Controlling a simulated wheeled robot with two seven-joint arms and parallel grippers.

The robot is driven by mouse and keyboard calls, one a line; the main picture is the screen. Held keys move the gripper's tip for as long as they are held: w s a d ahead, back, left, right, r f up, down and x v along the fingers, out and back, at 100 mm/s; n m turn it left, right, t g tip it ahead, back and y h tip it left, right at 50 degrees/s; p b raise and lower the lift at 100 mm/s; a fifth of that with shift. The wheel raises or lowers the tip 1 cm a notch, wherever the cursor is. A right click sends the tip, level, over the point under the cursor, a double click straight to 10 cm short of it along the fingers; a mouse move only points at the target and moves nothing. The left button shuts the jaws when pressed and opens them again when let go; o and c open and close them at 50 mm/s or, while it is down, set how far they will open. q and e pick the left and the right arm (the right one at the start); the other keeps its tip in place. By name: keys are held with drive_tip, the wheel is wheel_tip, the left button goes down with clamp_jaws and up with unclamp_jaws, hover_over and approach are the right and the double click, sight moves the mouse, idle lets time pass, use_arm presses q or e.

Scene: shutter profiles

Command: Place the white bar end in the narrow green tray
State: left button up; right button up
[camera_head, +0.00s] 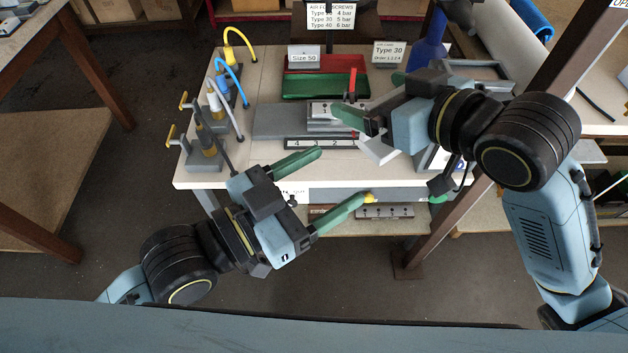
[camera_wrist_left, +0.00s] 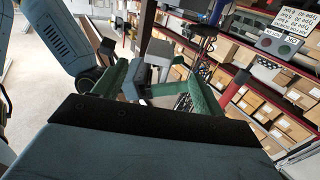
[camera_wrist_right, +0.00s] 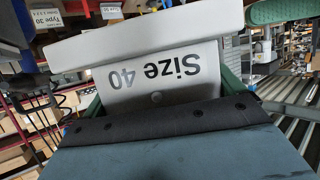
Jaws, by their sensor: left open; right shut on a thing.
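The white bar end (camera_head: 378,152) is held in my right gripper (camera_head: 362,130), over the right front part of the table. In the right wrist view the bar end (camera_wrist_right: 150,45) fills the space ahead of the gripper, its face marked "Size 40". A green tray (camera_head: 311,88) lies towards the back of the table, in front of a red tray (camera_head: 314,63). It is left of and behind my right gripper, and I see nothing in it. My left gripper (camera_head: 344,176) is open and empty at the table's front edge, its fingers spread and pointing right.
A grey fixture (camera_head: 275,122) and a numbered strip (camera_head: 320,144) lie in front of the trays.

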use_arm(q)
drive_tip(key=x, duration=1.1)
